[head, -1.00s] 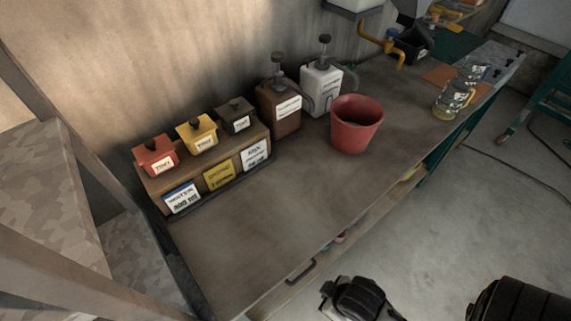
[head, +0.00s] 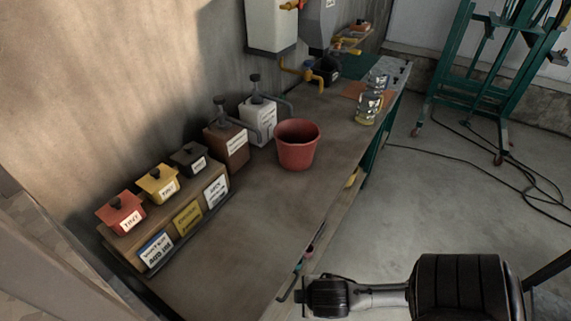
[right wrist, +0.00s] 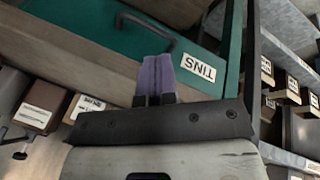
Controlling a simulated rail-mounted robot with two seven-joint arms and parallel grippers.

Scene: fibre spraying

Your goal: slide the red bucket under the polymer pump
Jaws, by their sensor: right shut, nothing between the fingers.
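The red bucket (head: 297,146) stands upright on the workbench (head: 268,214) in the head view, empty as far as I can see. Behind it to the left are two pump bottles, a white one (head: 258,122) and a brown one (head: 226,146). Their labels are too small to read, so I cannot tell which is the polymer pump. The bucket stands apart from the brown bottle, in front and to the right of the white one. My right gripper (right wrist: 155,80) is shut and empty beside a drawer handle in the right wrist view, away from the bucket. My left gripper is out of view.
Red, yellow and dark lidded tins (head: 158,184) stand on a labelled wooden rack at the bench's left. Glass jugs (head: 369,104) stand farther along the right edge. A green drawer front (right wrist: 120,38) has a dark handle. The bench in front of the bucket is clear.

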